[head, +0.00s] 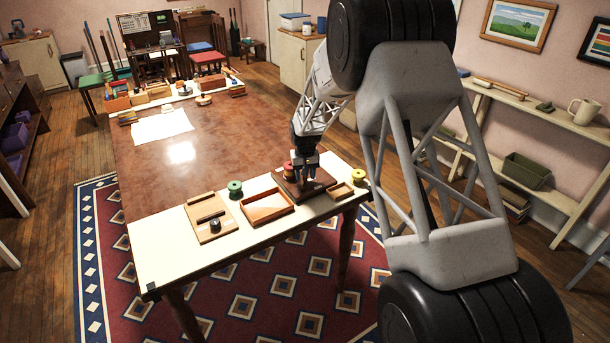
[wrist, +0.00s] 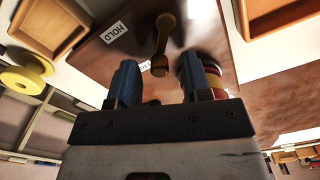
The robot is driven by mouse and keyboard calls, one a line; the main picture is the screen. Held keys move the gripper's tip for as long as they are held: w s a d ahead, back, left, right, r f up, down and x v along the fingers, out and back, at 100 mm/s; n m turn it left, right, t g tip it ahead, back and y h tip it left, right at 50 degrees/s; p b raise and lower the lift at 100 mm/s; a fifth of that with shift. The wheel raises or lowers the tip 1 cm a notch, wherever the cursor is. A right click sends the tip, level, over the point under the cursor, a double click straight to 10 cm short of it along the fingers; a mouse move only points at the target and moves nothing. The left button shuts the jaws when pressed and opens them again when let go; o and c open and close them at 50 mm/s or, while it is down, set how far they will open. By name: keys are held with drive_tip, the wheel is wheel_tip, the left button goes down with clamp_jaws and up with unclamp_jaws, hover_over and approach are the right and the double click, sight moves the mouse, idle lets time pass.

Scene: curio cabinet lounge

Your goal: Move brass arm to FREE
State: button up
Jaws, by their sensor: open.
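The brass arm (wrist: 163,42) shows in the wrist view on a dark brown board (wrist: 195,20). Its rounded knob end lies just beyond the gap between my fingertips; I cannot tell whether they touch it. A white HOLD label (wrist: 115,32) is left of the arm. A second white label (wrist: 145,65) by the knob is mostly hidden and cannot be read. My gripper (wrist: 158,72) is open, with two blue fingers and nothing held between them. In the head view my gripper (head: 306,172) is low over the board (head: 318,187), and the brass arm cannot be made out.
A red and yellow spool (wrist: 213,80) stands close beside one finger. A yellow spool (head: 358,176) and a small tray (head: 341,191) are right of the board. A larger tray (head: 267,207), green spool (head: 235,188) and wooden plate (head: 207,229) are left.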

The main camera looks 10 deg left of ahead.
drive_tip(key=shift+r, duration=3.85)
drive_tip(key=shift+r, duration=0.1)
drive_tip(key=shift+s+d+r, duration=0.15)
drive_tip(key=shift+d+r, duration=0.05)
drive_tip(key=s+d+r+m+t, duration=0.1)
drive_tip(key=s+d+r+m, duration=0.1)
drive_tip(key=s+d+r, duration=2.15)
drive_tip(key=s+d+m, duration=0.1)
drive_tip(key=s+d, duration=0.4)
drive_tip(key=s, duration=0.5)
drive_tip(key=s+d+f+m+t, duration=0.1)
drive_tip(key=s+d, duration=0.4)
drive_tip(key=s, duration=0.6)
drive_tip(key=s+d+f, duration=0.1)
drive_tip(key=s+d, duration=0.4)
drive_tip(key=s, duration=0.5)
drive_tip(key=shift+s+d+m+t, duration=0.25)
drive_tip(key=shift+m+t, duration=0.05)
drive_tip(key=shift+m, duration=0.1)
